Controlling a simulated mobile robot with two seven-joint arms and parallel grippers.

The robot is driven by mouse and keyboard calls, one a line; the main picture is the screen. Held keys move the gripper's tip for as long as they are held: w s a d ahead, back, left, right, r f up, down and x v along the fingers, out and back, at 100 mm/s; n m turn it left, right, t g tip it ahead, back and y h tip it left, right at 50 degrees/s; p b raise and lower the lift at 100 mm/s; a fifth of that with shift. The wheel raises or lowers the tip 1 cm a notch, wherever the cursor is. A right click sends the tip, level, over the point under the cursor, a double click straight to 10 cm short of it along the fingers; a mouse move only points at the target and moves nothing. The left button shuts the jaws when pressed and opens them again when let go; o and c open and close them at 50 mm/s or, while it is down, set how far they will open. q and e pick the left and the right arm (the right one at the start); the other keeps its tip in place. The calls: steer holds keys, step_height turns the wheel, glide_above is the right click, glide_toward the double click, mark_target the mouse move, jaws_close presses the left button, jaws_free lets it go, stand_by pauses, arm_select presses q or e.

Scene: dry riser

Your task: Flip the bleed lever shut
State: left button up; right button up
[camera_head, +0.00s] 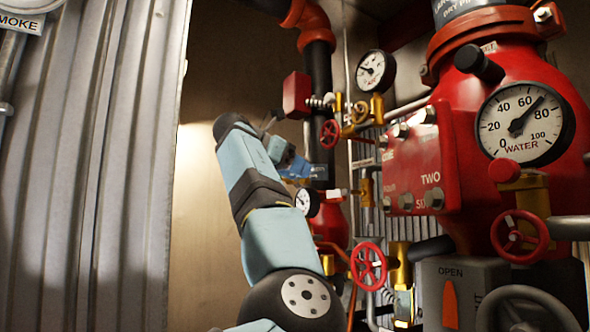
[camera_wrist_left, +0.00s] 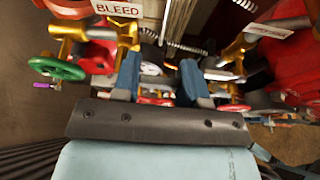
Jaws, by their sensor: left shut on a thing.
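My left gripper (camera_head: 318,176) reaches in beside the black vertical pipe, left of the red valve body. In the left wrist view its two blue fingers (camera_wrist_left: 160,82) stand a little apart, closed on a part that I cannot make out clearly. A white tag reading BLEED (camera_wrist_left: 117,8) hangs above a brass fitting (camera_wrist_left: 92,32) at the upper left of that view. In the head view a short pale handle (camera_head: 340,192) on a brass valve (camera_head: 366,193) lies just right of the fingertips. I cannot tell whether it is the bleed lever. My right gripper is not in view.
A green handwheel (camera_wrist_left: 56,68) is left of the fingers. Red handwheels (camera_head: 369,266) (camera_head: 520,237), a WATER gauge (camera_head: 525,122) and a red valve body (camera_head: 450,110) crowd the right. An orange OPEN lever (camera_head: 450,303) is low right. Corrugated wall (camera_head: 90,150) fills the left.

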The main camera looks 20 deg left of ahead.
arm_select(q)
steer(key=shift+r+n, duration=0.2)
steer(key=shift+n, duration=0.2)
steer(key=o, duration=0.9)
step_height(320, 180, up, 20)
steer(key=p, duration=0.5)
